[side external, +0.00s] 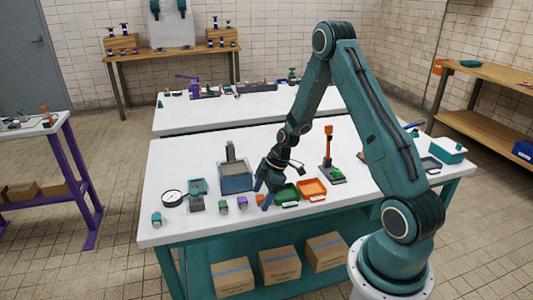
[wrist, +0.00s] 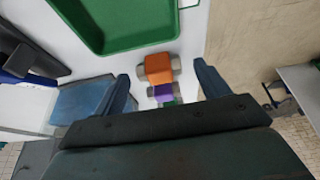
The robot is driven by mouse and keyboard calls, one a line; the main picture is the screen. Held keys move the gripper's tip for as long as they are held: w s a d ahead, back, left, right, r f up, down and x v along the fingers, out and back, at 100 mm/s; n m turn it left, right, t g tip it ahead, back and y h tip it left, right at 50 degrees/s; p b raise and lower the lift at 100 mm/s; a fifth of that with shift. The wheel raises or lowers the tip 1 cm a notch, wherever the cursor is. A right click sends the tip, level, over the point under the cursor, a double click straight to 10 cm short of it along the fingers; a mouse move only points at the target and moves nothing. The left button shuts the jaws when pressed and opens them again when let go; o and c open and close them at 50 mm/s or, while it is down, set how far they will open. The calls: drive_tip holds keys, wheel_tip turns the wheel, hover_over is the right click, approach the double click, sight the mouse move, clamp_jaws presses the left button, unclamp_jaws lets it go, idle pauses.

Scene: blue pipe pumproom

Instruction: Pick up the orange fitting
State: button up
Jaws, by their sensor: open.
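The orange fitting (wrist: 158,68) has an orange middle and grey ends. In the wrist view it lies on the white table between the lines of my two fingers, just beyond the fingertips. In the side view the orange fitting (side external: 259,197) shows small near the table's front edge, partly hidden by my gripper. My gripper (wrist: 160,75) is open, with one blue finger on each side and nothing between them. In the side view my gripper (side external: 265,195) points down beside the fitting, low over the table. I cannot tell the exact height.
A purple fitting (wrist: 163,92) lies close to the orange one. A green tray (side external: 287,194) and an orange tray (side external: 312,188) are to the right. A grey-blue box (side external: 236,180) stands behind. The table's front edge is near.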

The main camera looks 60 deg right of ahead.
sight(263, 196)
drive_tip(key=c, duration=1.1)
drive_tip(key=shift+r, duration=0.1)
drive_tip(key=shift+c, duration=0.2)
wheel_tip(263, 196, up, 20)
idle(0.8)
